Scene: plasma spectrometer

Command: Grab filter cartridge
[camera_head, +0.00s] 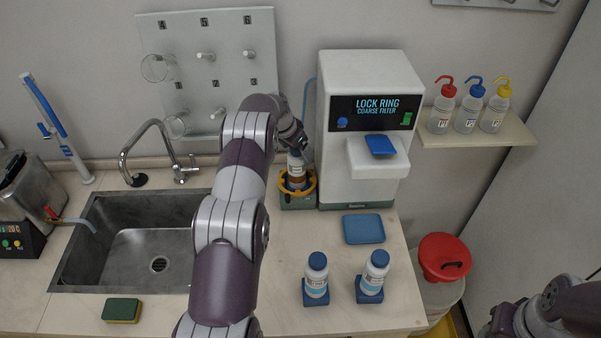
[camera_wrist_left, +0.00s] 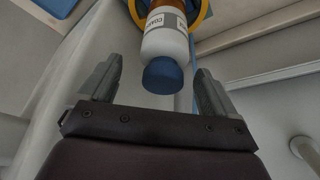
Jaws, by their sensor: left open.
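The filter cartridge, a white bottle-like piece with a brown band (camera_head: 296,178), stands in a holder with a yellow ring (camera_head: 311,185) beside the white machine. My left gripper (camera_head: 299,147) is at its top, and the arm partly hides it. In the left wrist view, the cartridge's white body (camera_wrist_left: 166,42) and blue cap (camera_wrist_left: 163,75) lie between the two open fingers of my left gripper (camera_wrist_left: 160,85), with a gap on each side. The yellow ring (camera_wrist_left: 203,14) shows around its far part. My right arm shows at the lower right, but its gripper is out of view.
The white machine (camera_head: 368,80) displays "LOCK RING COARSE FILTER". Two white bottles with blue caps (camera_head: 316,276) (camera_head: 374,273) stand in blue bases on the counter. A blue pad (camera_head: 363,229) lies behind them. A sink (camera_head: 90,240) is at left; a red-lidded bin (camera_head: 440,252) is at right.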

